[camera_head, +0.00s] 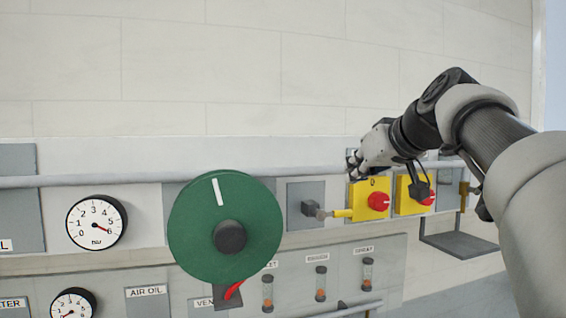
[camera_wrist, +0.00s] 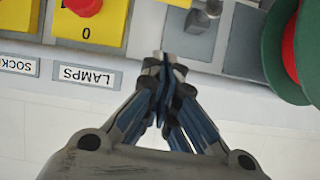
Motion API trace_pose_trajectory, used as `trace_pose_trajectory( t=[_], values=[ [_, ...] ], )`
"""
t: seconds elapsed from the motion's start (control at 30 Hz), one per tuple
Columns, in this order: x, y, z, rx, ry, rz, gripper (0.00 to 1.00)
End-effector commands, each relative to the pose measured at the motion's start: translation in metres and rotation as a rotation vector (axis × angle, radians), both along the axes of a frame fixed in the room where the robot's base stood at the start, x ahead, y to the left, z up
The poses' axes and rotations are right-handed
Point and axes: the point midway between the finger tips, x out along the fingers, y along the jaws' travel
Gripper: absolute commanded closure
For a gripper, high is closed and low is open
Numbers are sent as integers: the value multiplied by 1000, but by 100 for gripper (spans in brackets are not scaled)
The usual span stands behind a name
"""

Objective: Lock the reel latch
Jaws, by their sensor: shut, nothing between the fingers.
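The green reel (camera_head: 190,235) stands out from the panel left of centre, with a black hub and a white mark near its top. A red piece (camera_head: 234,290) shows at its lower edge. Its rim is at the right in the wrist view (camera_wrist: 273,50), with red between the green discs. A grey block with a short metal lever (camera_head: 313,208) sits on a plate between the reel and the yellow switch boxes; I cannot tell whether this is the latch. My gripper (camera_head: 354,165) is shut and empty by the rail, above the left yellow box; its fingertips meet in the wrist view (camera_wrist: 165,62).
Two yellow boxes with red knobs, left (camera_head: 371,197) and right (camera_head: 412,194), sit beneath my gripper. A grey rail (camera_head: 100,181) runs along the panel. Gauges (camera_head: 96,222) are at the left, and small tubes (camera_head: 320,283) line the lower panel. The wall above is clear.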

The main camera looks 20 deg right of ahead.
Motion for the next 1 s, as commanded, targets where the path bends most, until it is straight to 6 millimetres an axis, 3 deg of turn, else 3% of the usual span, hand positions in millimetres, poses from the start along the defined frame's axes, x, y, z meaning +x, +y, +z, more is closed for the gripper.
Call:
trace_pose_trajectory(
  t=[0.2,0.3,0.5,1.0],
  values=[
    [43,3,-20,1,3,3,100],
    [34,3,-37,1,1,-2,100],
    [31,3,-54,0,0,-1,100],
    [30,2,-58,4,0,-1,100]
  ],
)
